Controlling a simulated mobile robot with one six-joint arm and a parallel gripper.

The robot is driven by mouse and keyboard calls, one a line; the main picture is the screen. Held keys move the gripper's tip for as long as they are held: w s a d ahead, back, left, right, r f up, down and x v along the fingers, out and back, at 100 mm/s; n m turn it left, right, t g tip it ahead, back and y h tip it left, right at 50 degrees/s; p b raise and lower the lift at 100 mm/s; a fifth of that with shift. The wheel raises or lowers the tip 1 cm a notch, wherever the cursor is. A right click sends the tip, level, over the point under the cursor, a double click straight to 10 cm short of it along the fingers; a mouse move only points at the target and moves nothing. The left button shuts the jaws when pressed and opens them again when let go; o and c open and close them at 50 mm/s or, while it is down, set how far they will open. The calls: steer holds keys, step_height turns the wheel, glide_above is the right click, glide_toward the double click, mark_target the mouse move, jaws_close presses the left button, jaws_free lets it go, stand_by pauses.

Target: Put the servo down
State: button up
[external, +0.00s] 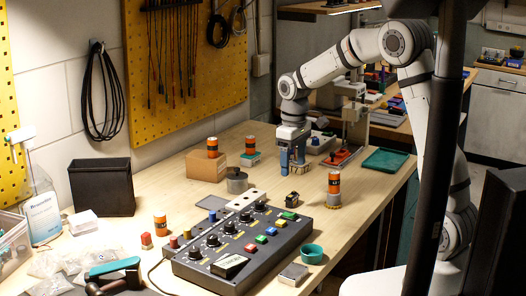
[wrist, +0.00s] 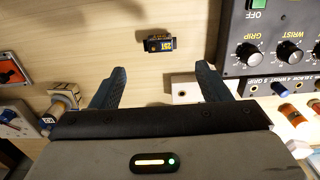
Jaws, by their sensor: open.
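The servo (external: 292,197), a small black block with a yellow label, lies on the bench between the control box and an orange-and-black cylinder. It also shows in the wrist view (wrist: 158,43), just beyond my fingertips and resting on the wood. My gripper (external: 292,168) points down behind the servo in the external view. In the wrist view my gripper (wrist: 161,74) has its two dark fingers wide apart, with nothing held between them. The servo is apart from both fingers.
The grey control box (external: 215,258) with knobs and coloured buttons stands front left. An orange-and-black cylinder (external: 334,184) stands on a round base to the right. A green tray (external: 385,161) and red-based fixture (external: 340,157) lie behind. Bare wood (external: 345,222) shows at the right front.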

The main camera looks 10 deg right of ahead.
steer(key=shift+r, duration=1.5)
steer(key=s+d+r+m+t, duration=0.2)
steer(key=s+d+m, duration=0.7)
steer(key=s+d, duration=1)
steer(key=d+t, duration=0.1)
steer(key=d, duration=0.3)
steer(key=shift+s+r, duration=0.35)
steer(key=shift+r, duration=0.05)
steer(key=shift+d, duration=0.1)
